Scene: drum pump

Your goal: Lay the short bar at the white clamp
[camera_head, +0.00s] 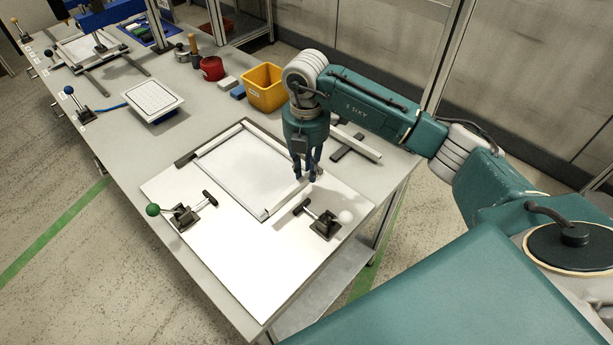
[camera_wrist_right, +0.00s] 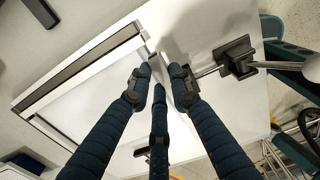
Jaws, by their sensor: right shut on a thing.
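The short bar (camera_head: 284,202), pale and slim, lies along the near right edge of the framed panel (camera_head: 245,170) on the white board. My right gripper (camera_head: 307,178) points down and is shut on the bar near its far end. The wrist view shows the fingers (camera_wrist_right: 162,75) close around it, hiding part of it. The white clamp (camera_head: 328,224) has a white ball knob and stands just right of the bar; it also shows in the wrist view (camera_wrist_right: 235,58). Its dark tip points toward the bar. Whether the bar touches the panel is unclear. My left gripper is out of view.
A green-knobbed clamp (camera_head: 183,216) stands at the board's left. A light bar on a dark support (camera_head: 355,143) lies behind my right gripper. A yellow bin (camera_head: 265,88), a red pot (camera_head: 212,68) and a white tray (camera_head: 153,101) stand farther back. The board's front is clear.

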